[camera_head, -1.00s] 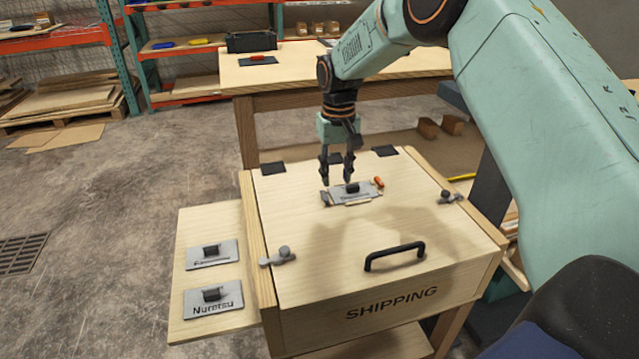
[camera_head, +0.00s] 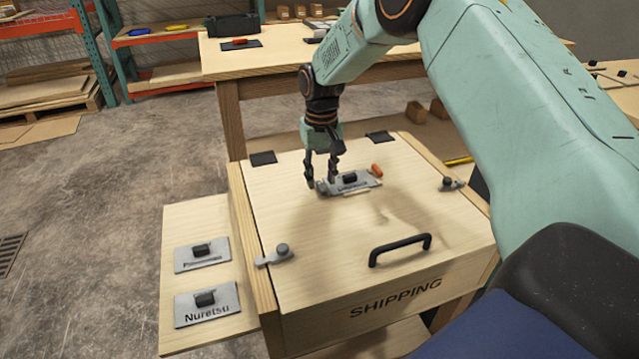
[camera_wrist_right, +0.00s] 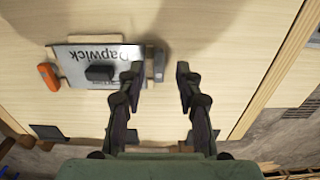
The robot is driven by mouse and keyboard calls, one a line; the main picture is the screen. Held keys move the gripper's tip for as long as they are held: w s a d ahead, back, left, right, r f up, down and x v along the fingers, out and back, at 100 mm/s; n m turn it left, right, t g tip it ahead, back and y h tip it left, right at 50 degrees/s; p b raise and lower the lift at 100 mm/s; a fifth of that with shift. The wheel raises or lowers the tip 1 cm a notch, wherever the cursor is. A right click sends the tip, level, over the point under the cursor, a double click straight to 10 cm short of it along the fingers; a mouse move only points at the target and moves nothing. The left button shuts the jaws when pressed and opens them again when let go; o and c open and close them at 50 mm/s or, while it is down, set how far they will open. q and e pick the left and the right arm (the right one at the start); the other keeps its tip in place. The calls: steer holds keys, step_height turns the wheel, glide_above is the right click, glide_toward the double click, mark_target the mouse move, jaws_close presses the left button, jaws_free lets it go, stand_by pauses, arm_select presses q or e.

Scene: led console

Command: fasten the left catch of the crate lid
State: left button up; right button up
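The crate lid (camera_head: 320,235) lies flat and shut on the crate. Its left catch (camera_head: 276,255) is a grey knob with a flat tab pointing left toward the crate's side rail; I cannot tell whether it grips there. My right gripper (camera_head: 320,187) points down over the lid, behind the left catch, at the left end of a nameplate. In the right wrist view, the right gripper (camera_wrist_right: 161,72) has its fingers apart, with a small grey block (camera_wrist_right: 158,65) showing between or beyond them. The left catch is not visible there. My left gripper is not in view.
The "Dapwick" nameplate (camera_wrist_right: 95,66) and an orange piece (camera_head: 377,170) lie on the lid. A black handle (camera_head: 400,249) stands near the front, and the right catch (camera_head: 451,184) at right. A side shelf (camera_head: 190,222) holds two nameplates. The lid between gripper and left catch is clear.

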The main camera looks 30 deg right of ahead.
steer(key=shift+s+d+f, duration=0.1)
steer(key=shift+f, duration=0.85)
jaws_close()
